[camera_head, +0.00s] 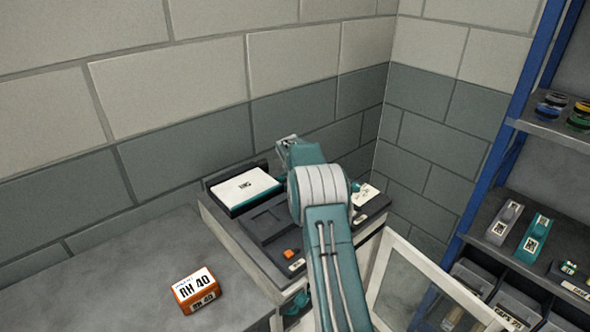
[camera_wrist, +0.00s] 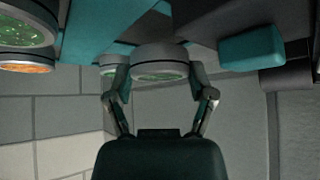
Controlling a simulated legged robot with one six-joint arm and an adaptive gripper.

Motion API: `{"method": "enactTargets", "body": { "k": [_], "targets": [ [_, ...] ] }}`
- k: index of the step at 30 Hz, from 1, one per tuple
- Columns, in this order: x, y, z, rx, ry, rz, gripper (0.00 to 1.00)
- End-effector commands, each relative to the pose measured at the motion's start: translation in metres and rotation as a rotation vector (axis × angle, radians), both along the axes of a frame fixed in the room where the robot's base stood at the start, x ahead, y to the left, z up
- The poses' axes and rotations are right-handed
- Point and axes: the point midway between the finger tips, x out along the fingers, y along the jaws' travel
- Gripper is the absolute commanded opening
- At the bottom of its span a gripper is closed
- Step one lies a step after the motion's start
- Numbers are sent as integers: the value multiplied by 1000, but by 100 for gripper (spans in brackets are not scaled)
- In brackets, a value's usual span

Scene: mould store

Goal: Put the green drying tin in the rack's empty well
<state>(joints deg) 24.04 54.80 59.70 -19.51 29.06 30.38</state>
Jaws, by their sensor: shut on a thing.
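In the wrist view, which is upside down, my gripper (camera_wrist: 160,75) is shut on a round grey tin (camera_wrist: 160,54) with a speckled green face. One finger is on each side of the tin. Behind its left side is another tin with a green face (camera_wrist: 111,70), partly hidden. A larger green-faced tin (camera_wrist: 24,27) and an orange-faced tin (camera_wrist: 26,67) are at the upper left. A teal surface (camera_wrist: 98,35) lies between them and the held tin; I cannot tell if it is the rack. No empty well is clear.
In the head view, a white-topped box (camera_head: 244,188) sits on the dark worktop. An orange labelled box (camera_head: 196,291) stands on the grey bench at left. An open framed door (camera_head: 405,285) and a blue-posted shelf (camera_head: 562,125) are at right. The wrist view shows a teal block (camera_wrist: 252,46).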

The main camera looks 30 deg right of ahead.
Motion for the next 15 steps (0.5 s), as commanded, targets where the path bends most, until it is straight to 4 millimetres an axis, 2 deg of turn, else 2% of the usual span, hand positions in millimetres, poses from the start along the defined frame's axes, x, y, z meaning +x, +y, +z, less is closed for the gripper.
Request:
{"method": "enactTargets", "body": {
  "k": [1,15],
  "targets": [
    [-3,2,-11,8,19,0,23],
    [-3,2,-21,9,19,-1,23]
  ]
}}
